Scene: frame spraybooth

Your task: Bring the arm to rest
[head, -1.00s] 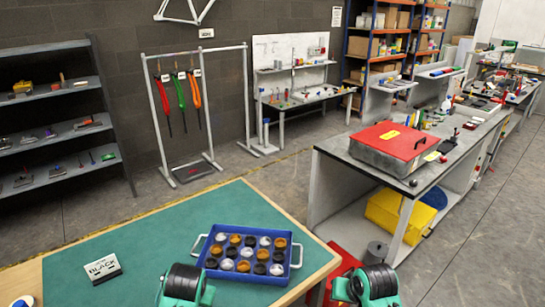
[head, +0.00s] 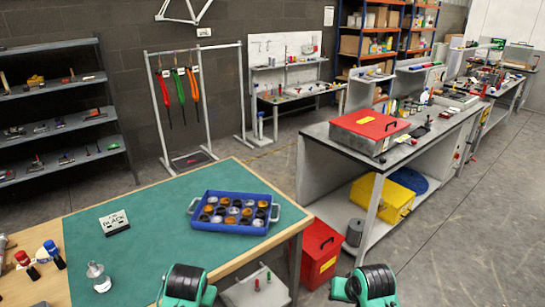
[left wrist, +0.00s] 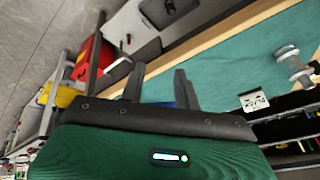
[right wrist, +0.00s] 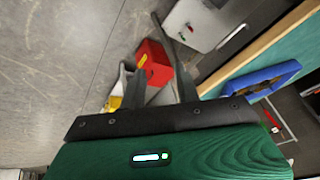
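The task names only my arm. In the head view, the green and black end parts of my left arm (head: 185,285) and right arm (head: 365,286) stand at the bottom edge, in front of the table; their fingers are hidden there. In the left wrist view my left gripper (left wrist: 160,80) has its two dark fingers apart, with nothing seen between them. In the right wrist view my right gripper (right wrist: 160,75) also has its fingers apart and appears empty.
A table with a green mat (head: 160,190) holds a blue tray (head: 233,226) of several round pieces, a "BLACK" label (head: 115,222), a glass flask (head: 98,277) and capped bottles. A red box (head: 320,255) stands right of the table. Open floor lies at right.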

